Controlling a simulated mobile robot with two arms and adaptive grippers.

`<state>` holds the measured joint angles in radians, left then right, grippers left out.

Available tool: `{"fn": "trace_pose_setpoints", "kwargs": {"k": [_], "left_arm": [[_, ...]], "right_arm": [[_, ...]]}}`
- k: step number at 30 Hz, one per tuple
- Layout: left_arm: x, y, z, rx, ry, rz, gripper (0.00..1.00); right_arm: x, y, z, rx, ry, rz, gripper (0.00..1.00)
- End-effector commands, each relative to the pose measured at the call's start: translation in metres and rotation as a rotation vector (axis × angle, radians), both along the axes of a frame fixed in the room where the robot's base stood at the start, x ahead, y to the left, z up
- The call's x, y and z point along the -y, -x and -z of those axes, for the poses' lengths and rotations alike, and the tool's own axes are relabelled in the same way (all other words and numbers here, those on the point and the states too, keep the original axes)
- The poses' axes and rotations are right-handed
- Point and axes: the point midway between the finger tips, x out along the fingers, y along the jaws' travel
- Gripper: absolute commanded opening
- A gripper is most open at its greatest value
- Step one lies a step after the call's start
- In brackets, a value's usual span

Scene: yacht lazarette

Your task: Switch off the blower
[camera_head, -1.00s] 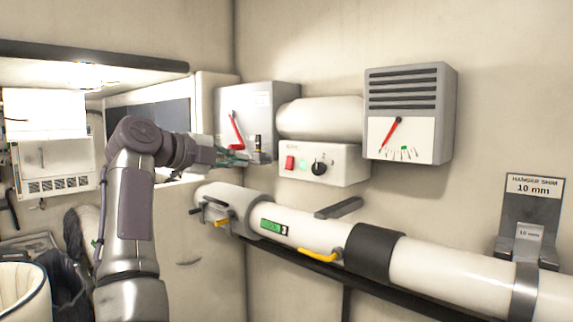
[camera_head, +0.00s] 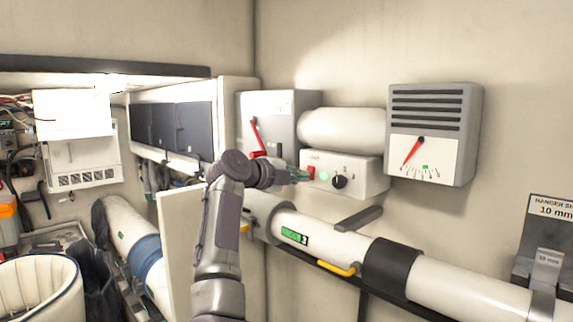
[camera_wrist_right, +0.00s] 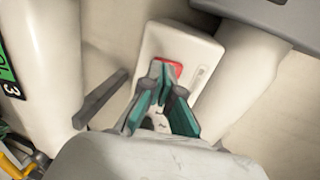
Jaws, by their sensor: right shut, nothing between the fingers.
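The blower control box (camera_head: 361,186) is a white box on the wall under a white cylinder (camera_head: 345,131). On its front are a red switch (camera_head: 311,172), a pale green light (camera_head: 323,177) and a black knob (camera_head: 340,182). My right gripper (camera_head: 302,176) is shut and empty, with its fingertips at the red switch. In the right wrist view, the teal fingertips (camera_wrist_right: 163,78) overlap the red switch (camera_wrist_right: 175,70) and hide part of it. I cannot tell whether they touch it. My left gripper is not in view.
A grey box with a red lever (camera_head: 259,138) is left of the control box. A vented gauge box (camera_head: 434,134) with a red needle is to the right. A thick white pipe (camera_head: 450,287) with a yellow handle (camera_head: 337,269) runs below.

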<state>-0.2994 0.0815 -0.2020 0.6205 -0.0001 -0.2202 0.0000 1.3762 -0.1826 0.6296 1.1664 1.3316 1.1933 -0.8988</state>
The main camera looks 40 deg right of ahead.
Motion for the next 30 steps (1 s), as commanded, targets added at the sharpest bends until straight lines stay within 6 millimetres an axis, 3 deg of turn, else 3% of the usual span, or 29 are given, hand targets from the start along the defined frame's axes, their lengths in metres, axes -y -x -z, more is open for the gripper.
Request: {"fn": "trace_pose_setpoints", "kwargs": {"k": [15, 19, 27, 30], "left_arm": [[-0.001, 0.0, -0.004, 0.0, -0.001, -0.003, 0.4], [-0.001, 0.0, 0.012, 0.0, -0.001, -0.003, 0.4], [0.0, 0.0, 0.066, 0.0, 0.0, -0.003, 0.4], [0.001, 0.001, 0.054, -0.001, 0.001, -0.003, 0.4]], "right_arm": [[0.009, -0.001, 0.004, -0.001, 0.004, 0.0, 0.0], [0.012, 0.0, 0.012, 0.005, 0.062, 0.004, 0.0], [0.02, 0.0, 0.019, 0.028, 0.338, 0.007, 0.0], [0.02, 0.0, 0.007, 0.033, 0.332, 0.006, 0.0]]}}
